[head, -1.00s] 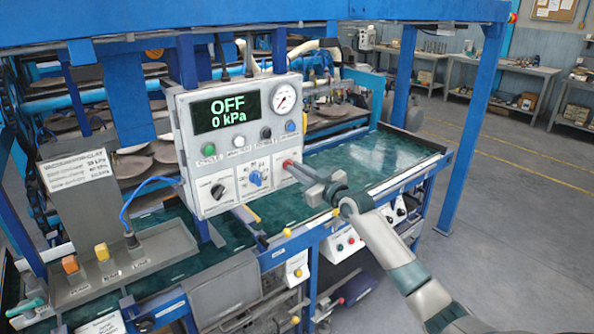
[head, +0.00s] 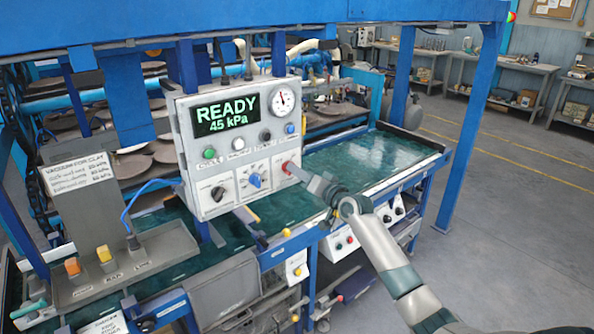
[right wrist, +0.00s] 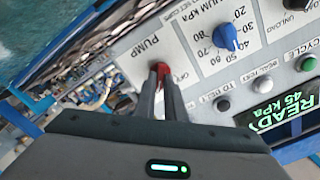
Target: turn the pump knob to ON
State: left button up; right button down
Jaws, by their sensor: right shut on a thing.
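The red pump knob (head: 288,167) sits at the lower right of the grey control box (head: 201,183). My right gripper (head: 295,170) is shut on it, coming in from the right. In the right wrist view the red knob (right wrist: 161,70) shows between my fingertips, beside the PUMP label (right wrist: 150,45). The fingers cover much of the knob, and its exact pointing direction is hard to tell. The display (head: 227,114) reads READY, 45 kPa. The round gauge (head: 283,99) above has its needle near upright. My left gripper is out of view.
A blue dial (head: 255,180) and a black knob (head: 217,193) are left of the pump knob. A row of buttons, including a green one (head: 209,154), runs above. A green tabletop (head: 365,158) lies behind; open floor (head: 500,220) is at right.

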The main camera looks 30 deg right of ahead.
jog(key=shift+m, duration=0.6)
jog(key=c, duration=1.8)
grip_release()
jog(key=s+b, duration=0.1)
jog(key=s, duration=0.4)
jog(key=s+d+b, duration=0.1)
jog(key=s+b, duration=0.1)
jog(key=s, duration=0.4)
jog(key=s+b, duration=0.2)
jog(key=s, duration=0.4)
jog(key=shift+s+d, duration=0.2)
